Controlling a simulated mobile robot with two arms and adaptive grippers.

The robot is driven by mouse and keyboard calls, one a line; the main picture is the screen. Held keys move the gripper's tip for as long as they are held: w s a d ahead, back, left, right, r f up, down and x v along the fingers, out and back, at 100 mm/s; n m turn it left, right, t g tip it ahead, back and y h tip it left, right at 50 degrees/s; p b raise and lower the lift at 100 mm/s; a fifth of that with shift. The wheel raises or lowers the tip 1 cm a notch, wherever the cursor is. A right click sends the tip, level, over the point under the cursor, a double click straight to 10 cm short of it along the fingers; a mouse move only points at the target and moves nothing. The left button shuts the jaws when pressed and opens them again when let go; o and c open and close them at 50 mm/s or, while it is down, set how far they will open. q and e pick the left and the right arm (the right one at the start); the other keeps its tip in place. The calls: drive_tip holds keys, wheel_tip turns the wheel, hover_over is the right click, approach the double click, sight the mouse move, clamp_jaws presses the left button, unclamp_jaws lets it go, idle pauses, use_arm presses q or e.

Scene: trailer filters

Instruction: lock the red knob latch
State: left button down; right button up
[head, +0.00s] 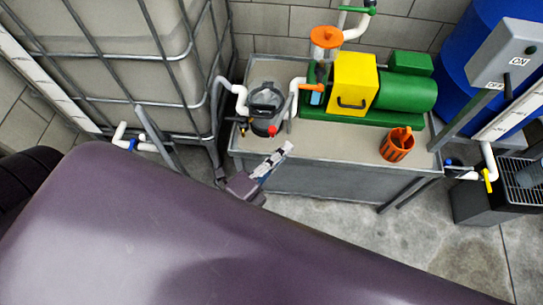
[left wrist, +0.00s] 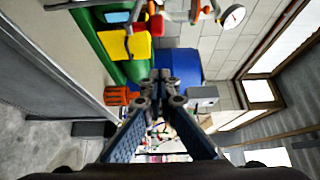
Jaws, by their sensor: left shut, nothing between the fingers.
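A small red knob (head: 272,130) sits on the front of a grey filter canister (head: 258,122) with a dark lid and handle, at the left end of the bench in the head view. My left gripper (head: 287,149) is just right of and in front of the knob in that picture, apart from it. Its fingers are shut with nothing between them; the fingertips also show together in the left wrist view (left wrist: 159,82). I cannot make out the knob in the left wrist view. Whether the latch is locked is too small to tell. My right gripper is not in view.
The metal bench (head: 340,165) also holds a yellow box (head: 352,82), a green pump (head: 407,93) and an orange basket (head: 397,145). White pipes (head: 241,100) flank the canister. A caged tank (head: 110,50) stands left.

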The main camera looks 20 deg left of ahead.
use_arm(q)
drive_tip(key=w+a, duration=0.1)
drive_tip(key=w+a+p, duration=0.1)
drive_tip(key=a, duration=0.1)
drive_tip(key=shift+w+a, duration=0.1)
drive_tip(key=shift+w, duration=0.05)
drive_tip(key=shift+a, duration=0.1)
idle(0.4)
